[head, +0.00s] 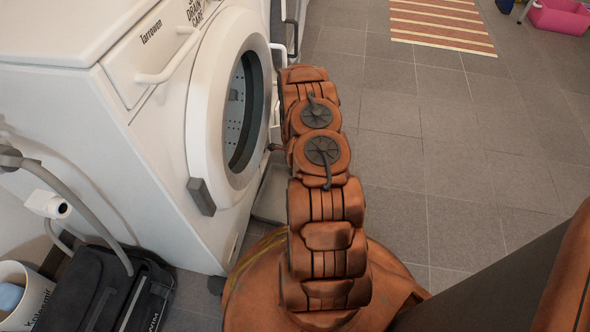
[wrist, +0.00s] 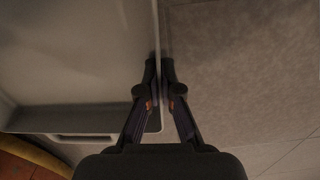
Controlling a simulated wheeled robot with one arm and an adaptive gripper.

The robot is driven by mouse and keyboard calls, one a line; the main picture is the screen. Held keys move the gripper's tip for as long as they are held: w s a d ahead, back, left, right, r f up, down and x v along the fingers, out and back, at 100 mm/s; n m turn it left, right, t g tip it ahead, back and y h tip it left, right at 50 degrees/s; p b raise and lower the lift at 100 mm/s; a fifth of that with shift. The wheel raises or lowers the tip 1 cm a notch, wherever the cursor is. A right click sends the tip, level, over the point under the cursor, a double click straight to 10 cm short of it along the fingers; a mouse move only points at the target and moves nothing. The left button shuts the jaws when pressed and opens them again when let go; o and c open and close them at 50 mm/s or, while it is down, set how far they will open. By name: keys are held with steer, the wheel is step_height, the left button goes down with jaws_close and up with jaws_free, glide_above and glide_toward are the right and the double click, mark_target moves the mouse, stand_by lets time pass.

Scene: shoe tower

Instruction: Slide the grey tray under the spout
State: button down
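The grey tray (head: 270,192) lies on the floor against the washing machine's front, partly hidden by my arm in the head view. In the wrist view the tray (wrist: 75,60) fills the left side, with a rim along its right and near edges. My gripper (wrist: 160,68) is over the tray's right edge, one finger on each side of the wall. The fingertips are close together and appear closed on that wall. My gripper is hidden behind my arm in the head view. I cannot make out the spout for certain.
The white washing machine (head: 150,130) has its round door (head: 245,110) shut. A black bag (head: 105,290), a white bucket (head: 22,290) and a grey hose (head: 90,228) are at the lower left. Tiled floor (head: 450,150) is clear on the right. A striped mat (head: 440,22) and pink basin (head: 560,16) lie farther off.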

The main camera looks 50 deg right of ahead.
steer(key=shift+w+a, duration=0.1)
steer(key=c, duration=1.2)
jaws_free()
steer(key=shift+c, duration=0.2)
step_height(320, 180, up, 12)
stand_by(0.3)
